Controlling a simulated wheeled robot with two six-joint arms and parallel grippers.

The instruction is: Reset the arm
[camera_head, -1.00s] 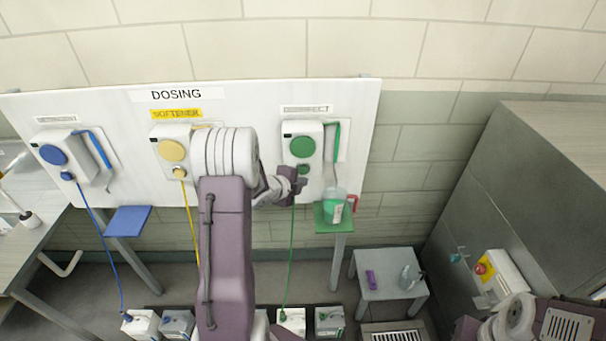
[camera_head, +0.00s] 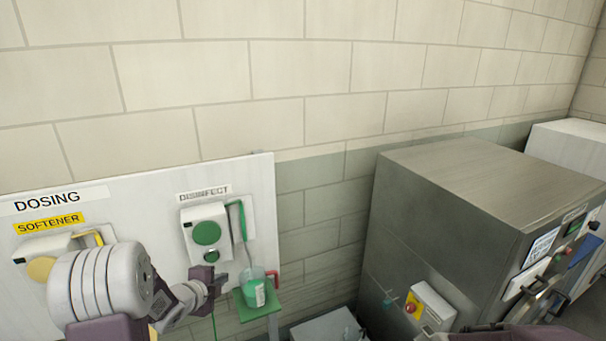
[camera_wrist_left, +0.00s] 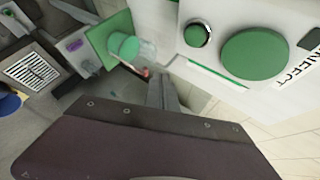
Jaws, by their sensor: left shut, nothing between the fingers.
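My left gripper (camera_head: 213,282) is in the head view at the lower left, in front of the dosing board and just below the green disinfect dispenser (camera_head: 206,233). It is shut with nothing in it. In the left wrist view the dispenser's large green disc and small green button (camera_wrist_left: 197,34) show beyond the dark gripper body, apart from it. A jug with green liquid (camera_head: 255,287) stands on a green shelf (camera_head: 272,304) right of the gripper. Only a small part of what may be my right arm shows at the bottom right; its gripper is not visible.
A large steel machine (camera_head: 450,190) with a yellow-and-red switch box (camera_head: 431,307) stands to the right. The yellow softener dispenser (camera_head: 42,268) is at the left, partly behind my left arm. A small grey table (camera_head: 322,328) is low in the middle.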

